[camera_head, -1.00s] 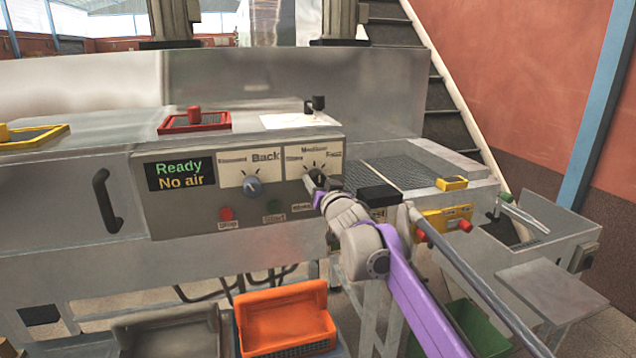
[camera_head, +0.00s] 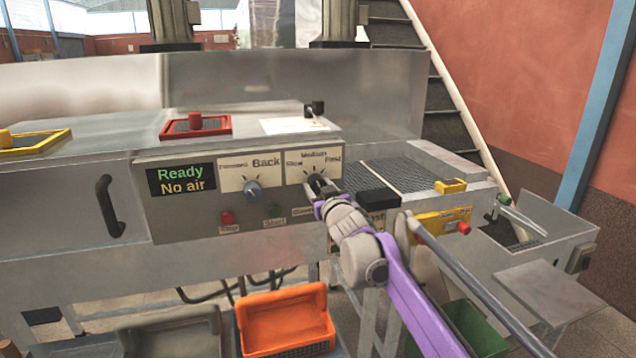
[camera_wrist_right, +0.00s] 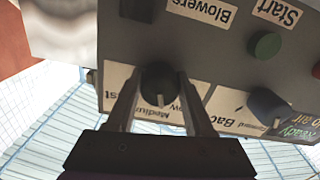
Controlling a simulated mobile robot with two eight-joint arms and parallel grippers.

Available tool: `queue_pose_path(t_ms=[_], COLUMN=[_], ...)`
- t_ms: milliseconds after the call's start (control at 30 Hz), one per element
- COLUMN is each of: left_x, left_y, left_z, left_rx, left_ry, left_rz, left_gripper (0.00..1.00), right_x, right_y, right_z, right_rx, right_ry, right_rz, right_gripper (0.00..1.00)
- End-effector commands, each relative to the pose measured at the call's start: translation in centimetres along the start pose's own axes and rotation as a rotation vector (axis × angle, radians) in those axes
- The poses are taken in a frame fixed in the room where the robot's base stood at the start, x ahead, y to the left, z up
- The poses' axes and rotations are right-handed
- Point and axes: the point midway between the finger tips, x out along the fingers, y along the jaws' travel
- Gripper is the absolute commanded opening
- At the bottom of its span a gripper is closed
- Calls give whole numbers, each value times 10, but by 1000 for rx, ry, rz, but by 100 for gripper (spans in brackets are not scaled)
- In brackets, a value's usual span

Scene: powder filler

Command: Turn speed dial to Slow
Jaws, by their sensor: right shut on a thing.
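The speed dial is a small black knob under the Slow, Medium and Fast labels on the grey control panel (camera_head: 240,207). My right gripper (camera_head: 319,184) is at the speed dial and largely hides it in the head view. In the right wrist view, upside down, the fingers of my right gripper (camera_wrist_right: 160,82) stand on both sides of the speed dial (camera_wrist_right: 158,80) and are shut on it. The dial's white mark points about at Medium. My left gripper is not in view.
A blue-grey Back dial (camera_head: 252,189) is left of the speed dial. A red stop button (camera_head: 227,217) and a green start button (camera_head: 273,211) sit below. The display (camera_head: 181,180) reads Ready, No air. An orange crate (camera_head: 285,318) stands below.

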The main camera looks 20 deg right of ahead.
Motion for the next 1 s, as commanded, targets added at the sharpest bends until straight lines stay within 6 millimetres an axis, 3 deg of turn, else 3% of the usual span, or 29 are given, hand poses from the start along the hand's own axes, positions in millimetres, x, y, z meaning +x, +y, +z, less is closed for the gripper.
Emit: queue_pose_path(t_ms=[500, 1000], left_x=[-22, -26], left_y=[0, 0], left_z=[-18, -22], left_rx=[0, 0], left_ry=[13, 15], left_rz=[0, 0], left_gripper=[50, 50], right_x=[0, 0], right_y=[2, 2], right_z=[-2, 0], right_rx=[-365, -455], right_ry=[0, -1], right_rz=[1, 0], right_gripper=[0, 0])
